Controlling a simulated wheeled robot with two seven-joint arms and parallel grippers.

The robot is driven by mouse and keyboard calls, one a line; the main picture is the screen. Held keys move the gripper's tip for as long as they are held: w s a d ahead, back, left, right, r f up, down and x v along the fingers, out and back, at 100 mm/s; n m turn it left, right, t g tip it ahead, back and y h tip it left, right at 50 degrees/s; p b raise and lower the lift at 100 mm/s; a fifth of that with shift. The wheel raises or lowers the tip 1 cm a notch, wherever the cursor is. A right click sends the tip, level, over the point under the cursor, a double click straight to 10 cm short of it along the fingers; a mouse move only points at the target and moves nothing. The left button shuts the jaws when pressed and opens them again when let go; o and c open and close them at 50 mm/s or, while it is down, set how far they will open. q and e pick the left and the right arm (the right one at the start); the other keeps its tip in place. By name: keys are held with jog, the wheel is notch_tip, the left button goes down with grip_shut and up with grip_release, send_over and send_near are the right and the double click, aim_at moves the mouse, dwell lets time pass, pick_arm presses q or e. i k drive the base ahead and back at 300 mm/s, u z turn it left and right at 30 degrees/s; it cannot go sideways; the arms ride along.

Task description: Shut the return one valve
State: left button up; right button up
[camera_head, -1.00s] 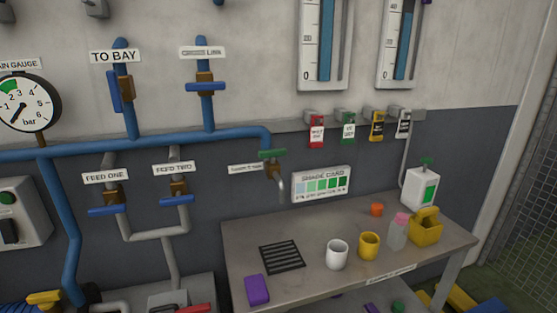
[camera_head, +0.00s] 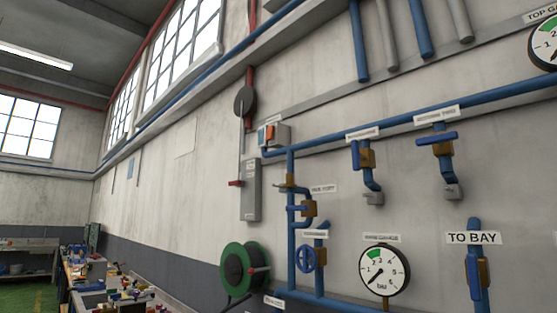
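Two blue pipe branches with brass valves hang from the upper blue pipe. The left valve (camera_head: 367,156) has a blue lever (camera_head: 355,154) standing upright, along its pipe. The label above it (camera_head: 363,134) is too blurred to read surely. The right valve (camera_head: 444,147) has its blue lever (camera_head: 436,138) lying across its pipe. Its label (camera_head: 436,115) seems to end in "TWO", so the left one may be return one. Neither of my grippers is in view.
A pressure gauge (camera_head: 383,273) and the "TO BAY" valve (camera_head: 483,273) are below. A blue handwheel (camera_head: 306,258), a green hose reel (camera_head: 244,269) and a grey box (camera_head: 250,189) are to the left. Cluttered benches (camera_head: 115,296) stand far left.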

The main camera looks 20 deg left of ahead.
aim_at(356, 157)
jog(key=u, duration=0.3)
jog(key=k, duration=0.55)
jog(key=u, duration=0.7)
jog(key=i, duration=1.3)
jog(key=u, duration=0.15)
